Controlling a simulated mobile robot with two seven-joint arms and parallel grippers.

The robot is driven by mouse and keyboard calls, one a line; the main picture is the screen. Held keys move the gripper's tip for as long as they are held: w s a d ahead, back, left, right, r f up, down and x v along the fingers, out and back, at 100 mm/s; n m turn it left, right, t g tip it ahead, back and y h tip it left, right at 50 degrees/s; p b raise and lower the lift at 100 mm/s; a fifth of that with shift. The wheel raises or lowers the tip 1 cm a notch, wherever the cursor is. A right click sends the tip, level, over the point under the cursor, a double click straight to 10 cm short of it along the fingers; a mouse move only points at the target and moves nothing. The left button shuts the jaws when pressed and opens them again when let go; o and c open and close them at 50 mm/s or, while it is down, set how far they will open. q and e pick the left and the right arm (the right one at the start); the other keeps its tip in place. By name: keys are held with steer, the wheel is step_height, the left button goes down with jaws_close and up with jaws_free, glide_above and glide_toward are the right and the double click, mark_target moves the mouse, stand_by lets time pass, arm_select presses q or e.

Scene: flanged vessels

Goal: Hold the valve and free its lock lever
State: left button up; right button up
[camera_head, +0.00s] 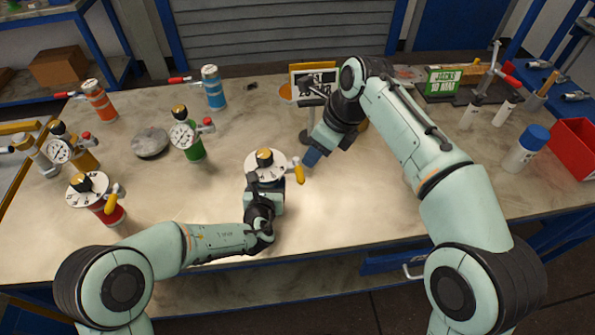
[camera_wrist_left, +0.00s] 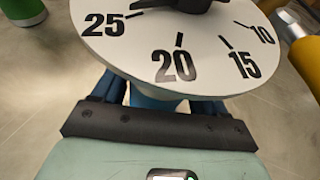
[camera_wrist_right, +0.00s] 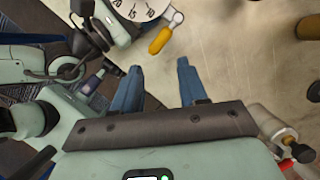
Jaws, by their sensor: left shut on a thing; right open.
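The valve (camera_head: 262,163) stands front centre on the bench, with a white numbered dial and a dark knob with a yellow top. Its dial fills the top of the left wrist view (camera_wrist_left: 165,45). A yellow-handled lever (camera_head: 299,170) sticks out at its right side and also shows in the right wrist view (camera_wrist_right: 165,36). My left gripper (camera_wrist_left: 152,100) is shut on the valve's body under the dial, which hides most of the grip. My right gripper (camera_head: 313,156) is open and empty, pointing down just right of the lever, apart from it.
Several similar valves stand at the left, including a green one (camera_head: 192,147) and a blue one (camera_head: 214,92). A grey round stone-like piece (camera_head: 150,142) lies among them. A white bottle (camera_head: 522,155) and red bin (camera_head: 576,150) are right.

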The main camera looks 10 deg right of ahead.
mark_target(299, 171)
stand_by(0.5)
